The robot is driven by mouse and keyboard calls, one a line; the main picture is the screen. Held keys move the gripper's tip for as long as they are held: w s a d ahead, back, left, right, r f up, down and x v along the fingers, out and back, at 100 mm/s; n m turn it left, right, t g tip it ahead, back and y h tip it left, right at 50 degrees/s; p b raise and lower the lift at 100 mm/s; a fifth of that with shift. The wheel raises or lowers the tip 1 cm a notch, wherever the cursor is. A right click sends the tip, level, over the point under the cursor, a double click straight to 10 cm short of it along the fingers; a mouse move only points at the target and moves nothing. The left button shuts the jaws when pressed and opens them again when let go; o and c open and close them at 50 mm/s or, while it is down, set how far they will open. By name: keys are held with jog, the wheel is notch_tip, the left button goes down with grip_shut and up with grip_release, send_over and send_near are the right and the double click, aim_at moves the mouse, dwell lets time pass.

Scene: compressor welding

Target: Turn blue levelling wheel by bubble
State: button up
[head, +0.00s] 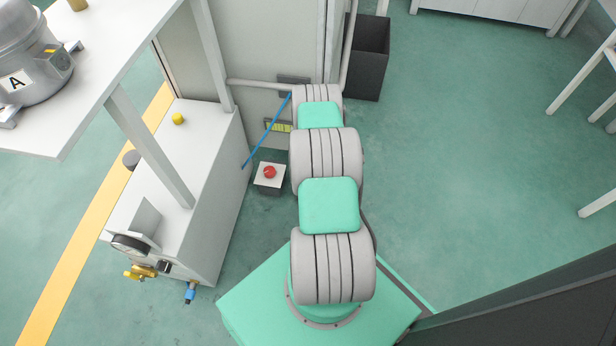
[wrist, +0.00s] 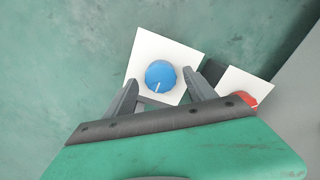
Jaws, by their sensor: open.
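In the wrist view a round blue wheel (wrist: 161,73) with a white pointer mark sits on a square white plate (wrist: 146,48). My gripper (wrist: 161,77) is open, with one dark finger to the left of the wheel and one to the right. Gaps show between the fingers and the wheel. I cannot tell how far the fingertips are above the plate. In the head view my arm hides the wheel and my gripper. A small yellow-green strip (head: 279,127), possibly the bubble level, shows left of my arm; its bubble is too small to read.
A red button (head: 269,172) on a white-topped box stands left of my arm; it also shows right of my gripper in the wrist view (wrist: 244,99). A thin blue bar (head: 266,132) slants nearby. A white cabinet (head: 206,200) is left, a dark bin (head: 367,62) behind.

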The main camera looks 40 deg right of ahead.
jog(key=shift+f, duration=0.5)
jog(key=c, duration=1.4)
